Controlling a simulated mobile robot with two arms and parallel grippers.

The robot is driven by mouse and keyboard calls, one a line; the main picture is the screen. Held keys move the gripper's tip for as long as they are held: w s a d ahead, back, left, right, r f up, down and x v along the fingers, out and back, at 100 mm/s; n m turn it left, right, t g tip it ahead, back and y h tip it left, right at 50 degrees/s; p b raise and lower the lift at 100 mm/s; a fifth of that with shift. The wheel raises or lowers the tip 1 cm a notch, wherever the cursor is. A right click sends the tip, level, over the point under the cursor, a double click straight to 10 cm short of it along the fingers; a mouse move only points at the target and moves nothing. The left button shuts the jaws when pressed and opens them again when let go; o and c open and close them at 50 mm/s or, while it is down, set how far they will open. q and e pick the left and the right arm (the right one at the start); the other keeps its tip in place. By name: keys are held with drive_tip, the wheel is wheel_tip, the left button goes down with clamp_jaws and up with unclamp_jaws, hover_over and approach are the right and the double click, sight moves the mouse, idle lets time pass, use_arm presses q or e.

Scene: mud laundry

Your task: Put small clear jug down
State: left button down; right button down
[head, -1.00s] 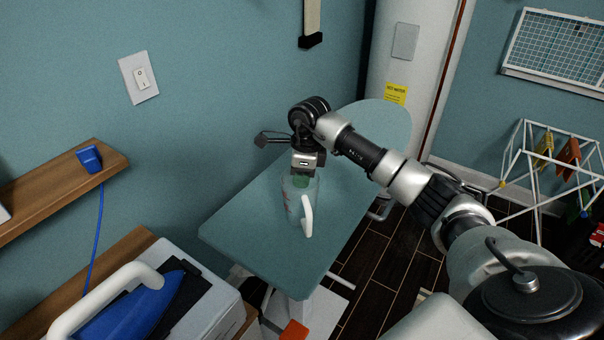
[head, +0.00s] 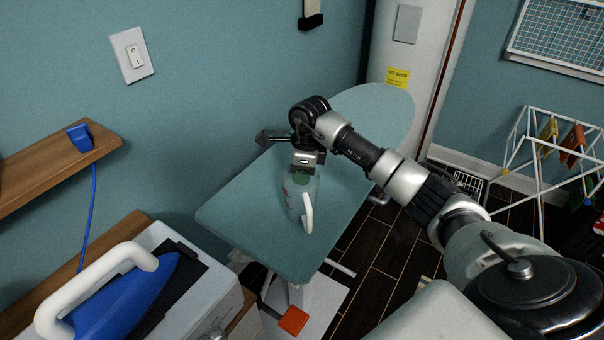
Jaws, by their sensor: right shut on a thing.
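The small clear jug (head: 293,202) has a white handle (head: 308,212) and faint red markings. It is at the ironing board (head: 245,220), over its near half; whether its base touches the board I cannot tell. My right gripper (head: 303,176) comes down from above and is shut on the jug near its top. A green part shows at the jug's top, just under the gripper. The fingertips are partly hidden by the wrist and the jug. My left gripper is not in view.
A blue iron (head: 130,297) with a white handle rests on a white unit at the lower left. A wooden shelf (head: 50,175) juts from the wall. A drying rack (head: 545,150) stands at the right. The board's far end is clear.

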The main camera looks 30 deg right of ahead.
drive_tip(key=shift+f+b, duration=0.45)
drive_tip(key=shift+f, duration=0.15)
drive_tip(key=c, duration=1.1)
unclamp_jaws()
drive_tip(key=shift+c, duration=0.2)
wheel_tip(320, 180, up, 11)
drive_tip(key=d+b, duration=0.1)
drive_tip(key=b, duration=0.1)
drive_tip(key=shift+d, duration=0.15)
